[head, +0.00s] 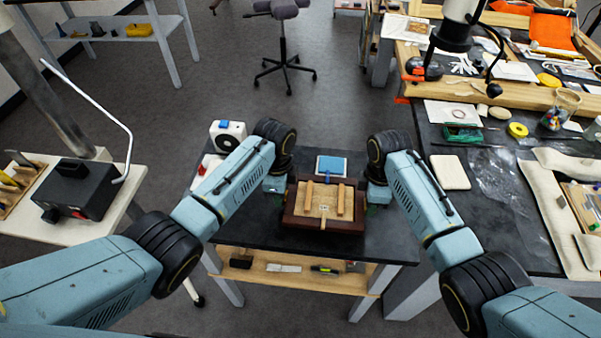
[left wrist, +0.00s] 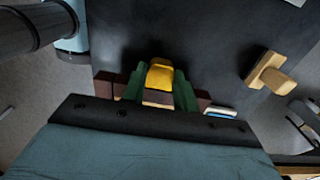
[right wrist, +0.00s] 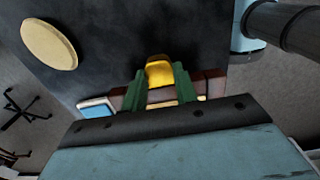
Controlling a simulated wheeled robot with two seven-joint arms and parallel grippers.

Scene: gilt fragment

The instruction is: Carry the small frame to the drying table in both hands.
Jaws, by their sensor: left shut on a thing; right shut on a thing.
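The small frame (head: 294,217) is a dark brown wooden piece with a pale panel and light wood strips inside. It is level, over the dark-topped table (head: 385,245) in front of me; I cannot tell whether it touches the top. My left gripper (head: 284,196) is shut on its left side and my right gripper (head: 371,205) on its right side. The frame's brown edge shows beside the green fingers in the left wrist view (left wrist: 107,86) and right wrist view (right wrist: 214,84). A yellow piece shows between the fingers in both wrist views. Which table is the drying table is unclear.
A blue-and-white item (head: 332,166) is just behind the frame. A white device (head: 228,135) stands at the back left. A lower shelf (head: 290,272) holds small tools. A cluttered bench (head: 450,205) is at right, a white side table (head: 60,232) at left. A stool (head: 283,65) stands beyond.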

